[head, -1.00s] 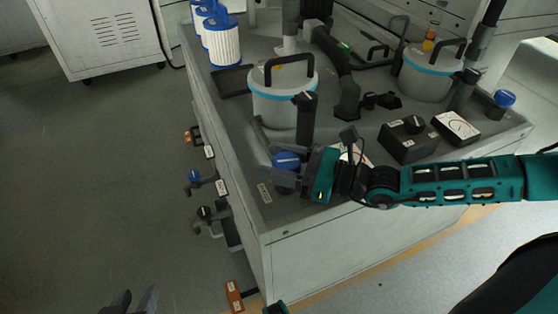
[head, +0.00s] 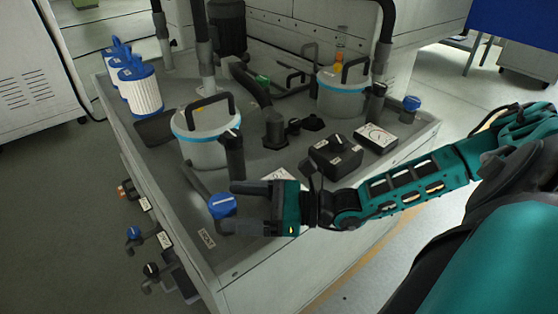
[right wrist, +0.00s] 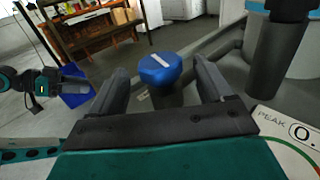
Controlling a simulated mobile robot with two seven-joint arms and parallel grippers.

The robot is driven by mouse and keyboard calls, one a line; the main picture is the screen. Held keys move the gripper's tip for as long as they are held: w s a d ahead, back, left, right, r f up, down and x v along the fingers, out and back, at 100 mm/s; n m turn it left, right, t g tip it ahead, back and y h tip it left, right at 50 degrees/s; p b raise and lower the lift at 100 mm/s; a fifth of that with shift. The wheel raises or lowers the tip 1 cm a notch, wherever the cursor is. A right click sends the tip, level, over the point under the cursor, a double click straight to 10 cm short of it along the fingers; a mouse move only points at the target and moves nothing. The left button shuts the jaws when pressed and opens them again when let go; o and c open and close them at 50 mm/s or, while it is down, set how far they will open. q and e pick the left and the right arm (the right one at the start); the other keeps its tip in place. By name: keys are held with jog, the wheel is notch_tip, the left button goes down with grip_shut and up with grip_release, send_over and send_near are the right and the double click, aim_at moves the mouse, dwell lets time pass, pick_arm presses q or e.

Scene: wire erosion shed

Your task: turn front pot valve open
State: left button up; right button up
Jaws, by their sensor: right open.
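The front pot valve has a blue knob (head: 222,205) with a white bar on top, at the bench's front corner beside the front pot (head: 205,148). My right gripper (head: 228,207) is open, with one finger on either side of the knob. In the right wrist view the knob (right wrist: 160,70) sits between the two fingers, with gaps showing. My left gripper is out of the head view; part of my left arm (right wrist: 45,82) shows at the left of the right wrist view, too small to tell its jaws.
A dark post (head: 233,155) stands close behind the knob. A black box with a dial (head: 336,155) and a white gauge (head: 376,138) lie to the right. A rear pot (head: 342,95) has its own blue knob (head: 411,104). More valves (head: 134,233) stick out from the bench's left side.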

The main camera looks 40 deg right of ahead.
jog(key=v, duration=0.6)
jog(key=shift+s+d+r+p, duration=0.1)
jog(key=shift+s+d+p, duration=0.15)
jog(key=shift+p, duration=0.15)
jog(key=shift+s+d, duration=0.35)
pick_arm(q)
jog(key=shift+s+a, duration=0.15)
jog(key=shift+a, duration=0.1)
pick_arm(e)
jog(key=shift+a, duration=0.15)
